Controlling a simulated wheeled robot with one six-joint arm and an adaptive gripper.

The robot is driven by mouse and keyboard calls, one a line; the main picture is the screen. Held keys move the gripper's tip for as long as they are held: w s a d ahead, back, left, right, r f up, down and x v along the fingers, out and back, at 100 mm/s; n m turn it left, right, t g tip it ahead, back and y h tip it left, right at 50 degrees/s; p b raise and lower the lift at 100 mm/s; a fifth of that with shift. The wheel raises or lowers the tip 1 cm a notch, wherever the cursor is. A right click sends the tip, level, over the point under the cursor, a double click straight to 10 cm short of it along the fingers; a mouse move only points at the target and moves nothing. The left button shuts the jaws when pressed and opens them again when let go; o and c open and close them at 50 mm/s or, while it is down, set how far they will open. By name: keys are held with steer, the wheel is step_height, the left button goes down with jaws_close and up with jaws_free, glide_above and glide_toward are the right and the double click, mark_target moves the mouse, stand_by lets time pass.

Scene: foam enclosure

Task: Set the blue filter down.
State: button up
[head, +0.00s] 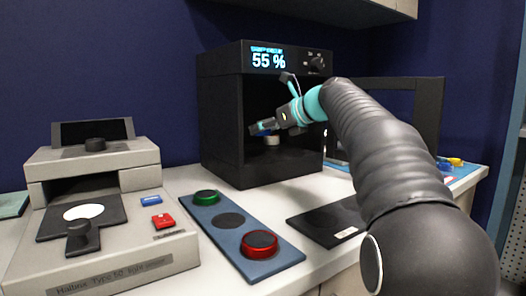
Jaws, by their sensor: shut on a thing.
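My gripper (257,128) is in the open front of the black enclosure (228,150), reaching in from the right. It is shut on a small blue thing (265,132), which looks like the blue filter; only a sliver of it shows and the fingers hide the rest. A small pale round piece (271,141) sits just below it inside the enclosure. I cannot tell whether the filter touches it. On the blue-grey board (280,265), a green filter (206,197) and a red filter (260,242) sit at either end, with an empty dark round spot (228,220) between them.
A beige light sensor unit (130,262) stands at the left, with a small blue block (151,200) and a red block (163,221) on it. A flat black plate (330,224) lies right of the board. The enclosure's display (268,59) reads 55 %.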

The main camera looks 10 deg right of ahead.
mark_target(263, 161)
steer(key=shift+w+a+f, duration=0.2)
steer(key=shift+w+f, duration=0.1)
steer(key=shift+f, duration=0.45)
steer(key=shift+w+f+b, duration=0.15)
steer(key=shift+f+b, duration=0.8)
steer(key=shift+f, duration=1.75)
steer(key=shift+f, duration=0.2)
steer(key=o, duration=1.2)
steer(key=shift+c, duration=0.2)
steer(key=shift+r, duration=0.25)
steer(key=v, duration=1.2)
